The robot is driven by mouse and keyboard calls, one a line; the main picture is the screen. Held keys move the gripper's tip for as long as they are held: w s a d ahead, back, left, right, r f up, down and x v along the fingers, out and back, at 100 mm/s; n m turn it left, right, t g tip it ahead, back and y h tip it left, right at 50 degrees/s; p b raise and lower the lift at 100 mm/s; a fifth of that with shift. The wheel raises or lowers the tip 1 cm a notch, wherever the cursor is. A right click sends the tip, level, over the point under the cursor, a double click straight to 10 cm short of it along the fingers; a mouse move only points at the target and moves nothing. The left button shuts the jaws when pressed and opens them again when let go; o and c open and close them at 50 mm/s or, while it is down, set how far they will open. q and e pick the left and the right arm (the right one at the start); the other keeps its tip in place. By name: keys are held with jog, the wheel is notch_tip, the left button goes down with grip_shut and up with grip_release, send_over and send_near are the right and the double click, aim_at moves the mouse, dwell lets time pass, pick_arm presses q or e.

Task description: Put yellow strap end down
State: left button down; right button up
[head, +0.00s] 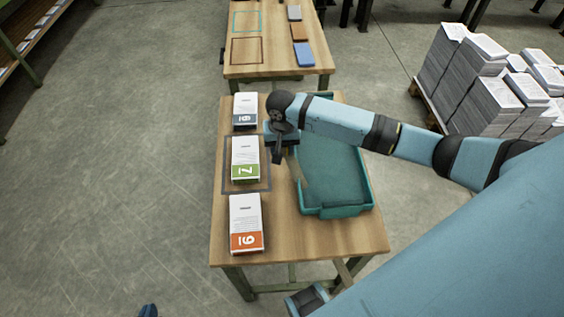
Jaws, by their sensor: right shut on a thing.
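My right gripper (278,148) is over the table, between the paper stacks and the left side of the teal tray (335,211). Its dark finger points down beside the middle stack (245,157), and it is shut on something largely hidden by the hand. A thin pale yellowish strip (299,170) runs from beside the gripper along the tray's left side; it looks like the strap, but its ends are unclear. A small blue and dark piece at the bottom edge may be my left gripper (148,310); its jaws cannot be made out.
A stack with a blue-grey label (245,110) and one with an orange label (245,222) stand along the table's left side. The middle stack sits within a dark outline. A second table (270,62) stands behind. A pallet of paper stacks (490,85) is at right.

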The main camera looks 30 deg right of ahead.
aim_at(282, 167)
jog(key=shift+f+b, duration=0.35)
jog(key=shift+f, duration=3.15)
jog(key=o, duration=0.7)
jog(key=shift+f, duration=0.1)
